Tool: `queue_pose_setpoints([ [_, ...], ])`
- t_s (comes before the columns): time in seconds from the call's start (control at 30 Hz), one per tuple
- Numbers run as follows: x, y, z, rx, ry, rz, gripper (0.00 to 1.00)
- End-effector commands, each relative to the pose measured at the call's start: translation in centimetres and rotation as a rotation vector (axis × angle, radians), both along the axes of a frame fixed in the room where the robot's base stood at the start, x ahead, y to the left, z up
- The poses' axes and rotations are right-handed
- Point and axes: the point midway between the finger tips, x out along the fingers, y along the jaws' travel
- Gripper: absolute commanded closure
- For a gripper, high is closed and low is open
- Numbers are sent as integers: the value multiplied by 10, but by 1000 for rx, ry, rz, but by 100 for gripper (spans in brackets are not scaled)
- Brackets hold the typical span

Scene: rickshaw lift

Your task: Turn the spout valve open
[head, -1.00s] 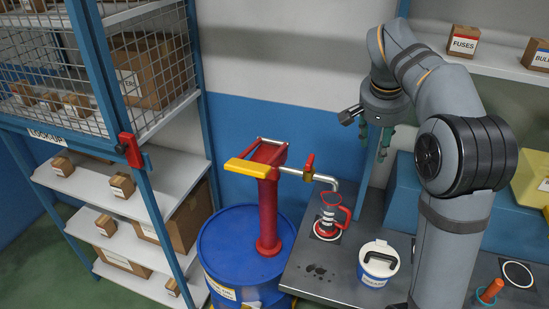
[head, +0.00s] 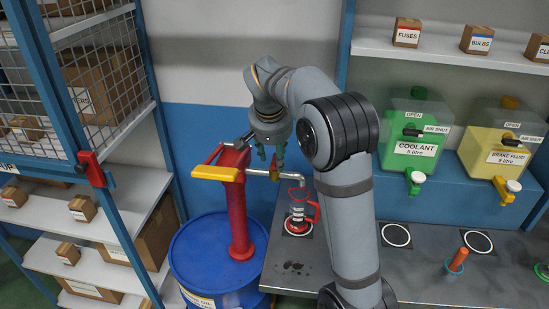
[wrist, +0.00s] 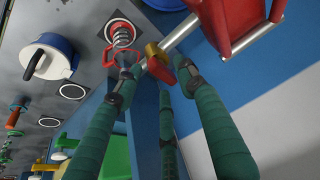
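The red hand pump (head: 240,215) with a yellow handle stands on a blue drum (head: 215,255). Its metal spout pipe (head: 296,178) runs right, over a clear jug (head: 298,208) with a red handle. The small spout valve (head: 275,171) is partly hidden by my gripper in the head view. My gripper (head: 271,161) points down at the valve from above. In the wrist view, the green fingers of my gripper (wrist: 155,82) are spread apart. The orange and red valve (wrist: 155,53) shows between and just beyond the fingertips; contact is unclear.
A shelf rack with a mesh cage (head: 95,85) and boxes stands left. A coolant container (head: 415,140) and a brake fluid container (head: 500,150) stand right. A white tub with a black handle (wrist: 48,60) shows in the wrist view. The bench (head: 430,260) has bare patches.

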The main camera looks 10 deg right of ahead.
Motion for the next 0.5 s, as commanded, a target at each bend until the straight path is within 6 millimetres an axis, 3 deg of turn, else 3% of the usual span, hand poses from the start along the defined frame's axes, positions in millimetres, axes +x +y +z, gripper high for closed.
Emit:
queue_pose_setpoints([
  [0.17,4,-3,-11,-1,0,-1,60],
  [0.43,5,-3,-12,0,-1,-1,60],
  [0.5,5,-3,-12,0,-1,-1,64],
])
